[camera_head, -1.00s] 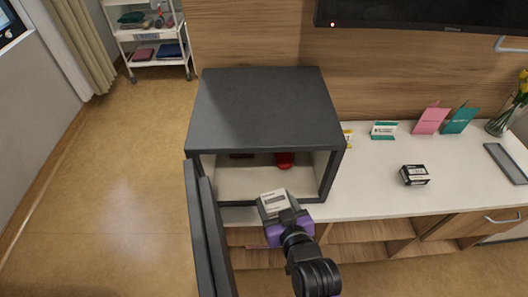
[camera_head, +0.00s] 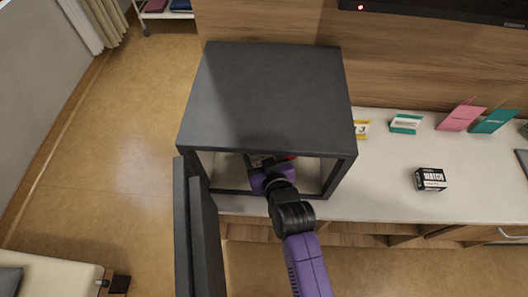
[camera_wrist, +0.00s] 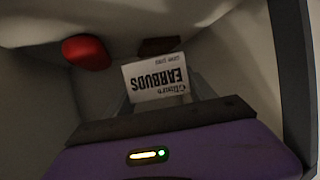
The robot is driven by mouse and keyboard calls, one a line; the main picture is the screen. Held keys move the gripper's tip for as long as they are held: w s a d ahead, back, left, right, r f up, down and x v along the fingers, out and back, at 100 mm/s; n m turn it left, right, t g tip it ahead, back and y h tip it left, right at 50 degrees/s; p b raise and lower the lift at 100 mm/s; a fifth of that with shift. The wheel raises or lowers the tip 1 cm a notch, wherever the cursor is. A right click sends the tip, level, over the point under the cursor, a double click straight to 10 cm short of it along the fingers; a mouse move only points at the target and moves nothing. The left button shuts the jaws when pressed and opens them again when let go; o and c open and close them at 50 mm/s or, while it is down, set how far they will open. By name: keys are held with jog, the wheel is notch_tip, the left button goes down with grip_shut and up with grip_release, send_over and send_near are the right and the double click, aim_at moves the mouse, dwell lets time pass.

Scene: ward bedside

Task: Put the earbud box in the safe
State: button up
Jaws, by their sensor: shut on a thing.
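The dark grey safe (camera_head: 265,95) stands on the counter with its door (camera_head: 197,230) swung open at the left. My gripper (camera_head: 262,165) reaches through the front opening into the safe. In the wrist view my gripper (camera_wrist: 158,95) is shut on the white earbud box (camera_wrist: 155,78), whose "EARBUDS" print appears upside down. The box is inside the safe; whether it touches the floor of the safe I cannot tell. In the head view my gripper and arm mostly hide it.
Inside the safe are a red rounded thing (camera_wrist: 86,52) and a dark brown flat thing (camera_wrist: 160,46) near the back. A black-and-white watch box (camera_head: 430,179), a small green-and-white card (camera_head: 406,123), and pink (camera_head: 460,116) and teal (camera_head: 493,121) cards stand on the counter, right.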

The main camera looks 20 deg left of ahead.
aim_at(260, 163)
jog(key=shift+f, duration=3.2)
jog(key=shift+b, duration=0.3)
jog(key=shift+f, duration=0.15)
jog(key=o, duration=1.4)
jog(key=shift+r, duration=0.3)
jog(key=v, duration=1.2)
jog(key=shift+f, duration=0.15)
